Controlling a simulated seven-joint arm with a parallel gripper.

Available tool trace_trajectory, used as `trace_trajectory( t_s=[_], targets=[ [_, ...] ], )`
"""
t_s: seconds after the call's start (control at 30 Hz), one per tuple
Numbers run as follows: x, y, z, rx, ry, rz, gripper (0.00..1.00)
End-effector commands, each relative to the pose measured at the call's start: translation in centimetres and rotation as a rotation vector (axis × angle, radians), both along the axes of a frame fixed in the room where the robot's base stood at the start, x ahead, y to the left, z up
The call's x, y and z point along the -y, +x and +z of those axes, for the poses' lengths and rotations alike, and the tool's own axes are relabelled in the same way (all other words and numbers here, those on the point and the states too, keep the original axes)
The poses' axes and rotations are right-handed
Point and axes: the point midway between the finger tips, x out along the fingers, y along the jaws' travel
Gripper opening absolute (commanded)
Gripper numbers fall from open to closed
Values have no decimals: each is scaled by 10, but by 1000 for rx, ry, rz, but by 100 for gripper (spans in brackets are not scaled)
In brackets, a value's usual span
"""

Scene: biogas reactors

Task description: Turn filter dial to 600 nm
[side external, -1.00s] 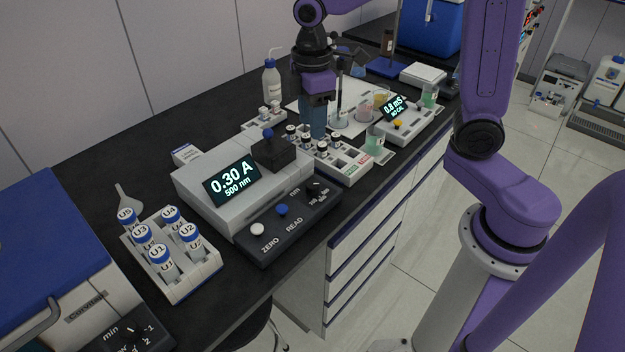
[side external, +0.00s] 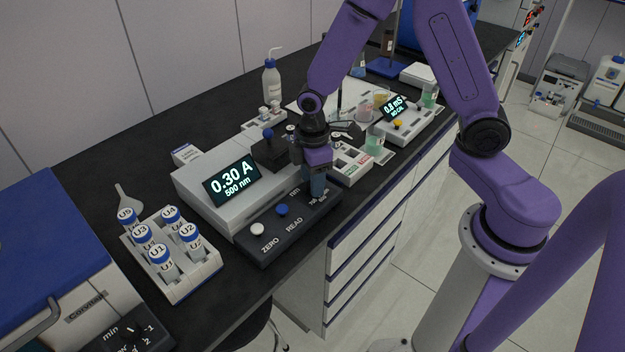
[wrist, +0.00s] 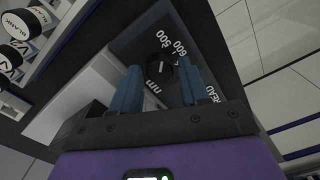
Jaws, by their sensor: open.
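The spectrophotometer (side external: 210,195) has a lit screen (side external: 232,181) reading 0.30 A and 500 nm. Its dark control panel (side external: 262,243) carries ZERO and READ buttons and the filter dial. The black dial (wrist: 160,70) shows in the wrist view, with labels including 500 and 600 around its far side and nm on the near side. My gripper (side external: 318,190) is over the dial end of the panel and hides the dial in the side view. In the wrist view my gripper (wrist: 159,66) is open, with one blue finger on each side of the dial. I cannot tell whether they touch it.
A white ZERO button (side external: 257,229) and a blue READ button (side external: 281,210) stand on the panel. A vial rack (side external: 352,165) is close to the right. Labelled U vials (side external: 163,262) stand at left.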

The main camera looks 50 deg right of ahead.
Motion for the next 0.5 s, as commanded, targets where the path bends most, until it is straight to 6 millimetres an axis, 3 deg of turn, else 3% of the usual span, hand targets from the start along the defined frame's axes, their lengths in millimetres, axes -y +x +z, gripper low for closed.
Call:
trace_trajectory(
  t_s=[0.43,0.47,0.5],
  targets=[
    [0,0,-9,1,0,0,45],
    [0,0,-9,1,0,0,38],
    [0,0,-9,1,0,0,25]
  ],
)
